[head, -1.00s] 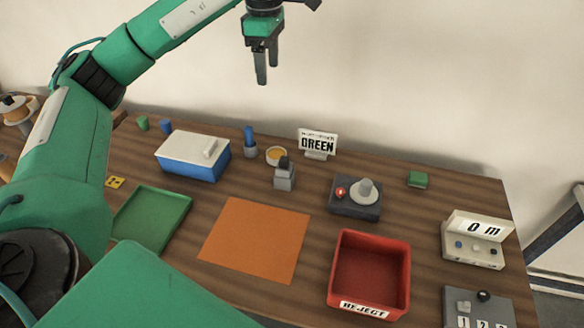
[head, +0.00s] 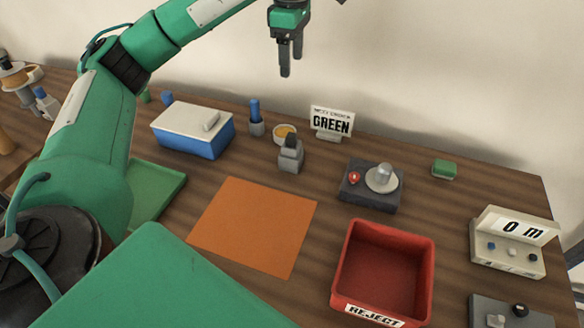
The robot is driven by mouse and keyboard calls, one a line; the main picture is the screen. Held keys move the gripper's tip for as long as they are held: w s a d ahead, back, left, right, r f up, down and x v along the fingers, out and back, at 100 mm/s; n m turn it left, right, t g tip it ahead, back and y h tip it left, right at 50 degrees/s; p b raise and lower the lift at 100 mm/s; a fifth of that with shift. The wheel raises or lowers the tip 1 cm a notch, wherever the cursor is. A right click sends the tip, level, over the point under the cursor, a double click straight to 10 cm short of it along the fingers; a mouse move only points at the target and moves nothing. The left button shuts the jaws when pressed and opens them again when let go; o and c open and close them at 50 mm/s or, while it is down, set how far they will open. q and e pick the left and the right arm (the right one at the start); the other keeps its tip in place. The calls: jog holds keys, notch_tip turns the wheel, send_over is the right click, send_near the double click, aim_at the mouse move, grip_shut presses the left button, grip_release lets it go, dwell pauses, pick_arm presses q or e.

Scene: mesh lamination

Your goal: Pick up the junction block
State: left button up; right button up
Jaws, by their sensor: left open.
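No thing is labelled as the junction block, and I cannot tell for certain which it is. One candidate is the small grey block with a dark top (head: 290,155), standing behind the orange mat (head: 253,228). Another small block-like thing is the green one with a pale base (head: 444,169) at the back right. My left gripper (head: 290,66) hangs fingers down, open and empty, well above the back of the table. It is apart from everything on the table. My right gripper is not in view.
A white-lidded blue box (head: 190,141), a blue-topped holder (head: 256,128), a yellow-filled bowl (head: 285,134) and a GREEN sign (head: 331,123) line the back. A dark device with a disc (head: 371,200), a red REJECT bin (head: 343,262) and a 0 m panel (head: 508,257) stand right. A green tray (head: 166,184) is partly hidden.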

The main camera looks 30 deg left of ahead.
pick_arm(q)
jog(key=b, duration=0.6)
send_over(291, 144)
jog(key=w, duration=0.1)
notch_tip(291, 144, down, 8)
jog(key=f+b, duration=0.1)
jog(key=f, duration=0.1)
jog(key=f+b, duration=0.2)
jog(key=shift+a, duration=0.4)
notch_tip(291, 144, down, 7)
jog(key=shift+w+f+b, duration=0.1)
jog(key=shift+b, duration=0.25)
jog(key=shift+f, duration=2.95)
jog(key=c, duration=0.9)
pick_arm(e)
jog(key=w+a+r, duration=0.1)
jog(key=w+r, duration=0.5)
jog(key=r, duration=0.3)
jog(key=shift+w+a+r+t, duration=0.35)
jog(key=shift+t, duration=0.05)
